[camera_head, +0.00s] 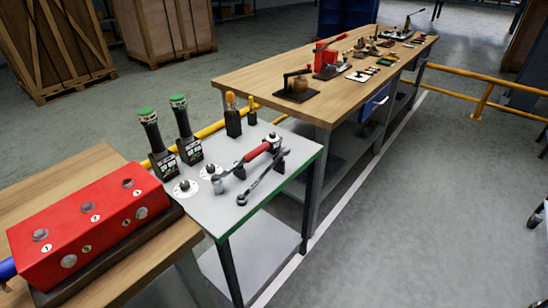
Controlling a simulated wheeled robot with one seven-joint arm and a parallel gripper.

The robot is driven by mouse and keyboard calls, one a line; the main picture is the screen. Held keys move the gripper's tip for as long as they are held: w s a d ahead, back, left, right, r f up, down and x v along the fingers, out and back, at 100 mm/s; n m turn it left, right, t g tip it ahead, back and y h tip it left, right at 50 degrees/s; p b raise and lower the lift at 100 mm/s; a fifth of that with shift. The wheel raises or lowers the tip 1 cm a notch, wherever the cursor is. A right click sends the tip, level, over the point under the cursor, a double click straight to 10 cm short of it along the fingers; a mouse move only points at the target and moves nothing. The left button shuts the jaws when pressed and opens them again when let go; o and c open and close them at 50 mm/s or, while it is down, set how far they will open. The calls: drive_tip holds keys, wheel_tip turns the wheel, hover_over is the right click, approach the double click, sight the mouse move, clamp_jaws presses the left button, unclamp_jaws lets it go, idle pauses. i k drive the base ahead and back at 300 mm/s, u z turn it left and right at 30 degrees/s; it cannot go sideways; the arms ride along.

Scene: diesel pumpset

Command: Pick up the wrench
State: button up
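A dark metal wrench (262,180) lies slantwise on the grey-topped small table (243,221), near its right side. Its upper end seems to rest on or against a small dark support, and its lower end is towards the front of the table. A red-handled tool (257,152) lies beside it, just to the left and roughly parallel. My gripper is not in view.
Two green-topped black devices (187,130) stand at the table's back left. A red box (90,222) sits on the wooden bench at left. A long wooden workbench (243,78) with tools adjoins behind. Yellow rails (485,98) run at right; the right floor is mostly clear.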

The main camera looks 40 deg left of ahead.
sight(282, 153)
drive_tip(key=u, duration=0.45)
drive_tip(key=i, duration=1.2)
drive_tip(key=u, duration=0.8)
drive_tip(key=i, duration=0.55)
drive_tip(key=u, duration=0.25)
